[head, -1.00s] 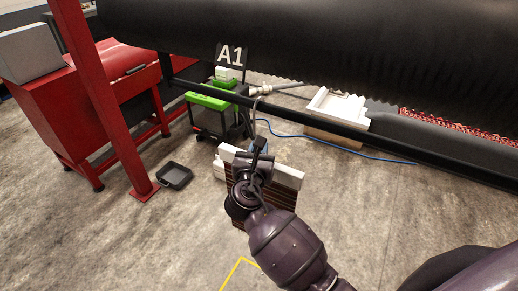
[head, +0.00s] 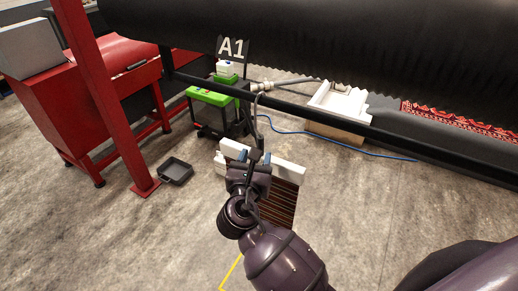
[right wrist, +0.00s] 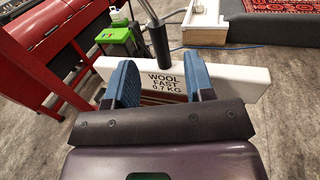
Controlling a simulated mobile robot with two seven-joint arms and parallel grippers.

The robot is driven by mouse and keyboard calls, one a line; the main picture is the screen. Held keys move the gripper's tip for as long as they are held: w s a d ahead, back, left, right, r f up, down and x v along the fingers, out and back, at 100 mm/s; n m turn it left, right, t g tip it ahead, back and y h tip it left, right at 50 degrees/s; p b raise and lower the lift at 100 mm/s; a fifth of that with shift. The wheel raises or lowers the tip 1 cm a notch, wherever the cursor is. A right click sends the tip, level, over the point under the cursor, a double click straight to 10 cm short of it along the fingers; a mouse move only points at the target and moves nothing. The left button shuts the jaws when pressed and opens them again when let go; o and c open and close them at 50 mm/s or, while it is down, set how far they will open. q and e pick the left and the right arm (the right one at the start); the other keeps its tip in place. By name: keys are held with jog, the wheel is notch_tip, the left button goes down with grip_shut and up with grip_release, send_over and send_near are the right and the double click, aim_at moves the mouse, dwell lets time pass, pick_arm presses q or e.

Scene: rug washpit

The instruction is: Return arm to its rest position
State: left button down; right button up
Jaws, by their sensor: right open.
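My right arm reaches up from the bottom of the head view. Its gripper (head: 254,157) is open, with two blue fingers spread apart; it also shows in the right wrist view (right wrist: 156,72). A thin wand with a black handle (right wrist: 159,42) shows in the gap between the fingertips, not gripped. Its exact depth to the fingertips is hard to tell. Behind it is a white board (right wrist: 235,82) marked "WOOL FAST 0.7 KG", on a brown slatted thing (head: 280,203) partly hidden by my arm. My left gripper is not in view.
A black rail (head: 300,121) crosses behind the gripper, below a large dark roller (head: 330,40). A green-topped cart (head: 212,97) and sign A1 stand behind. A red post (head: 100,90) and black tray (head: 175,171) are left. A white basin (head: 340,105) is right. Floor is open at lower left.

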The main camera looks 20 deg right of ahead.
jog(key=v, duration=0.5)
jog(key=shift+a, duration=0.1)
notch_tip(320, 180, down, 10)
jog(key=a+m+y, duration=0.1)
jog(key=m+y, duration=0.9)
jog(key=m, duration=0.9)
jog(key=s+d+f+m+g, duration=0.3)
jog(key=s+d+f+m, duration=0.6)
jog(key=s+d+f, duration=0.4)
jog(key=s, duration=0.2)
jog(key=shift+s+b, duration=0.35)
jog(key=shift+s, duration=0.05)
